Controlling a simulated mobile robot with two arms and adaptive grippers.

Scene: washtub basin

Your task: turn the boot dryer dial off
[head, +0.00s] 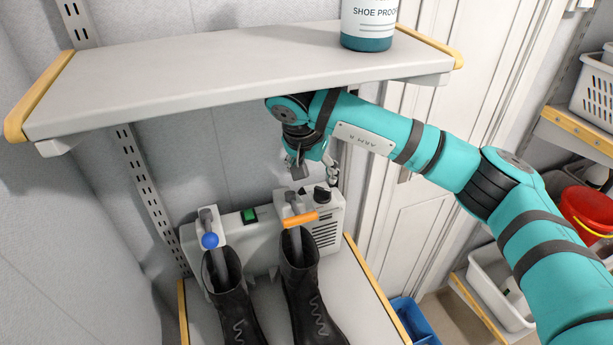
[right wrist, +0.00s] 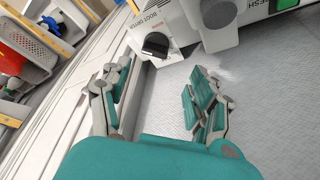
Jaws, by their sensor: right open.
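The boot dryer (head: 262,243) is a light grey unit against the back wall, with two black boots on its tubes. Its black dial (head: 321,194) sits on the top right of the housing. In the right wrist view the dial (right wrist: 155,45) shows on the dryer's white corner beside the words BOOT DRYER. My right gripper (head: 315,174) is open and empty just above the dial. In the right wrist view its fingers (right wrist: 160,95) are spread apart, with the dial beyond their tips and not touched. My left gripper is not in view.
A shelf (head: 230,70) with a shoe proofer bottle (head: 369,22) overhangs the dryer. An orange handle (head: 300,219) stands left of the dial, and a green switch (head: 249,216) and blue knob (head: 210,240) lie farther left. A red bucket (head: 588,212) is at far right.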

